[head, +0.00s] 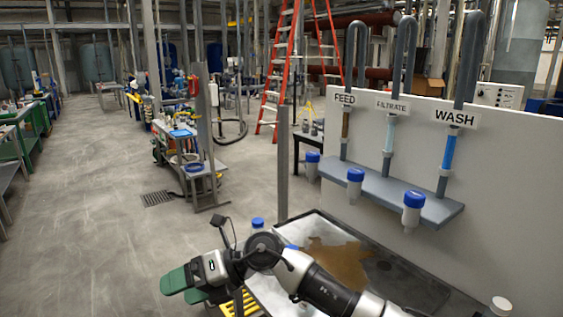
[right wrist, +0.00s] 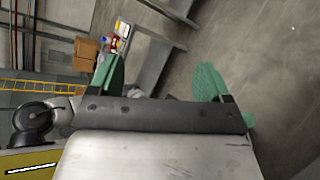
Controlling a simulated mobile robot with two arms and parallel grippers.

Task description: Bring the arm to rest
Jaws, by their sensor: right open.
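My right arm (head: 325,290) reaches in from the lower right of the head view, bent toward the left. Its gripper (head: 178,287) has green fingers and points left, low in the picture. The right wrist view shows the two green fingers of the gripper (right wrist: 157,80) spread wide apart with nothing between them. Floor and a grey stand (right wrist: 150,50) show beyond the fingers. My left gripper is in neither view.
A white panel (head: 500,220) with FEED, FILTRATE and WASH pipes stands at right. Its grey ledge (head: 365,187) carries blue-capped bottles below. A tray (head: 325,228) with a brown puddle lies behind my arm. Open floor (head: 90,230) is at left; a cart (head: 185,140) stands further back.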

